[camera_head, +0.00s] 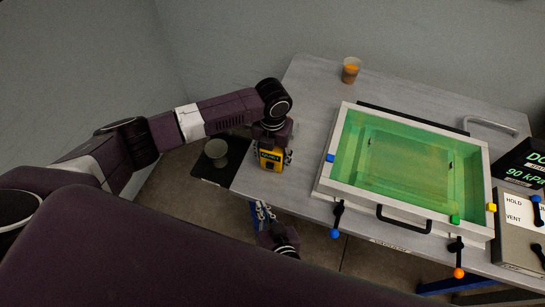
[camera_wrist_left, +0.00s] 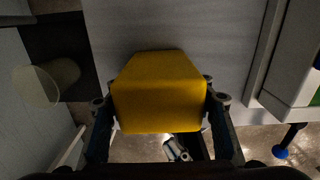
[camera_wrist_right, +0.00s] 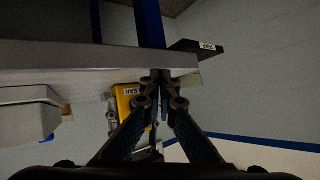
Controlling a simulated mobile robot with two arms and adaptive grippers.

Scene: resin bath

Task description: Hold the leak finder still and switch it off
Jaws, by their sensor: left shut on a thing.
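The leak finder (camera_head: 270,165) is a small yellow box with a dark label and a dark spot on its face. It is at the table's front left edge in the head view. My left gripper (camera_head: 272,157) is shut on it from above, one finger on each side. In the left wrist view the yellow box (camera_wrist_left: 158,92) fills the space between the fingers. My right gripper (camera_head: 264,212) is below it, in front of the table edge, apart from it. In the right wrist view its fingertips (camera_wrist_right: 162,78) meet with nothing between them, beside the yellow box (camera_wrist_right: 126,98).
A framed bath of green liquid (camera_head: 328,185) stands right of the leak finder, with blue and orange-tipped levers in front. An orange-filled cup (camera_head: 351,70) is at the back. Pressure display (camera_head: 528,166) is far right.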

